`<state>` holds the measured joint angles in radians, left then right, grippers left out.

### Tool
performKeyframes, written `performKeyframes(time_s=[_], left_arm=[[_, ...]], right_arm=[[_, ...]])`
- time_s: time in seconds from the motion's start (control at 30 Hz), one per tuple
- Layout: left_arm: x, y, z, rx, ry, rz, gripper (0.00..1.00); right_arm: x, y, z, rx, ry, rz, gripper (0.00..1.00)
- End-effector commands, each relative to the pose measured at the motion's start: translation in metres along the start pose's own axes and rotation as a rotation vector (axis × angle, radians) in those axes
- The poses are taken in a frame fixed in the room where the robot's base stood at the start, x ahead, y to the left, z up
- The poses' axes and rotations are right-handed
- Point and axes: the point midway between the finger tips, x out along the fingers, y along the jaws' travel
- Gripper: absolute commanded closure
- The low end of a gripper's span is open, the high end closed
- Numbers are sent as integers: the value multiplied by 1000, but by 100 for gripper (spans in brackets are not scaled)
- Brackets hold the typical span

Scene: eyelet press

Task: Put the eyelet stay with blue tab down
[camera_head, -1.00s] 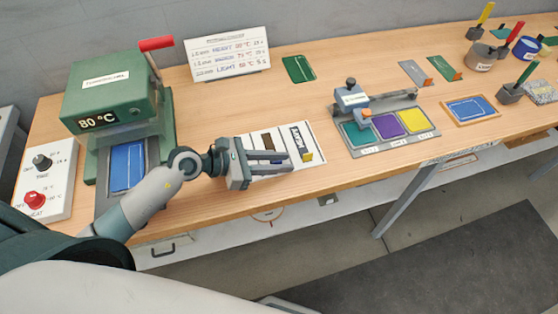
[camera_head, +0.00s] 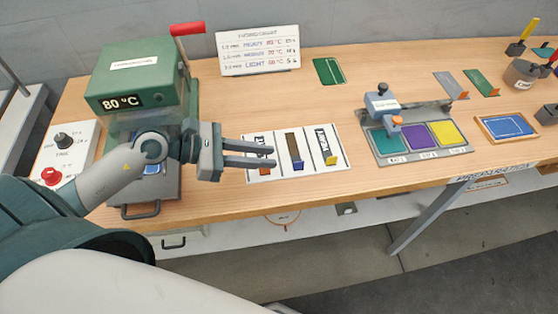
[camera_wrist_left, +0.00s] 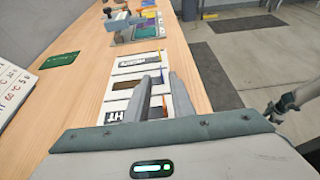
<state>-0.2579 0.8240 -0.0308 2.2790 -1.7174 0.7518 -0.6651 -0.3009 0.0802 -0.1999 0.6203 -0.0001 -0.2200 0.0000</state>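The eyelet stay with blue tab (camera_head: 293,146) is a brown strip lying in the middle space of a white card (camera_head: 341,144) on the bench. Its blue end faces the front edge. My left gripper (camera_head: 273,155) is open and empty, its two fingers apart, just left of the stay. The fingers cover part of the card's left space, where an orange tab (camera_head: 265,171) shows. A yellow tab (camera_head: 331,160) shows in the right space. In the left wrist view the blue tab (camera_wrist_left: 163,84) shows just beyond the fingertips. My right gripper is not in view.
The green press (camera_head: 140,75) reading 80 °C stands at the left, beside a control box (camera_head: 75,140). A sign (camera_head: 258,50) and a green card (camera_head: 329,71) are behind. A fixture with coloured pads (camera_head: 415,135) is to the right. Bare wood lies between card and fixture.

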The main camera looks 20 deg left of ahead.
Motion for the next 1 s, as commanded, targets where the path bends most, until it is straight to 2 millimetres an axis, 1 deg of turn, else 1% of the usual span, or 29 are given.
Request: performKeyframes(time_s=[0.03, 0.1, 0.23, 0.77, 0.87, 1.0], left_arm=[[-4, -1, -3, 0, 2, -1, 78], [-10, 0, -2, 0, 2, 0, 78], [-15, 0, 0, -1, 1, -1, 78], [-16, 0, 1, 0, 0, -1, 78], [-17, 0, 3, -1, 0, -1, 78], [-22, 0, 15, -2, -2, -1, 78]], right_arm=[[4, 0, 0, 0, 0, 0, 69], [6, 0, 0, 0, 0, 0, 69], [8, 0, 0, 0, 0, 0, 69], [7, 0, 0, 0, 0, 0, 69], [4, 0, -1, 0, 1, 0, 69], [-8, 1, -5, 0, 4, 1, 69]])
